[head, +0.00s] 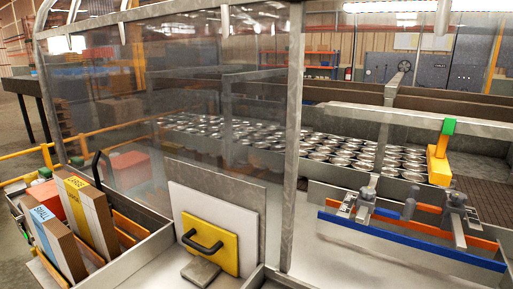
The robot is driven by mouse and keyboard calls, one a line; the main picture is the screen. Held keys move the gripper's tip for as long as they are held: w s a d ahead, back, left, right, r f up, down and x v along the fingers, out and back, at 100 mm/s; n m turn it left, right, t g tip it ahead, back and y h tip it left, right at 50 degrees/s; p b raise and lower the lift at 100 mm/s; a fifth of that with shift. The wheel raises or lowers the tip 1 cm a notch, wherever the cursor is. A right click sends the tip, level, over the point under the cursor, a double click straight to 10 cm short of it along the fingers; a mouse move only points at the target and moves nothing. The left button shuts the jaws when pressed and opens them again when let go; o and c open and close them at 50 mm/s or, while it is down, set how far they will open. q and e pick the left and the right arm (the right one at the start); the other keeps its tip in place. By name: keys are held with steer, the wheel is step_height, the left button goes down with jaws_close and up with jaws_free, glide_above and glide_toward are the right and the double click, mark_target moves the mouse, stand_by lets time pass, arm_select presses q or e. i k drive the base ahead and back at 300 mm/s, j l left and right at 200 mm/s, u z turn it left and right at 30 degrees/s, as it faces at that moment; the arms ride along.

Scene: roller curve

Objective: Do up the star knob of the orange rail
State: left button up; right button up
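The orange rail (475,241) runs along the right side, behind and above a longer blue rail (410,240). Two grey metal brackets, a left one (362,200) and a right one (457,215), sit across the rails. Small dark knob-like parts (408,208) stand near the orange rail between the brackets. They are too small to tell which is the star knob or how tight it is. Neither of my grippers shows in the head view.
A clear panel in a grey frame (295,140) stands left of the rails. Behind lie many round metal cans (340,150). A yellow post with a green top (440,155) rises behind the rails. A yellow plate with a black handle (225,247) and a bin of boxes (85,215) are left.

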mark_target(457, 197)
steer(key=z, duration=1.3)
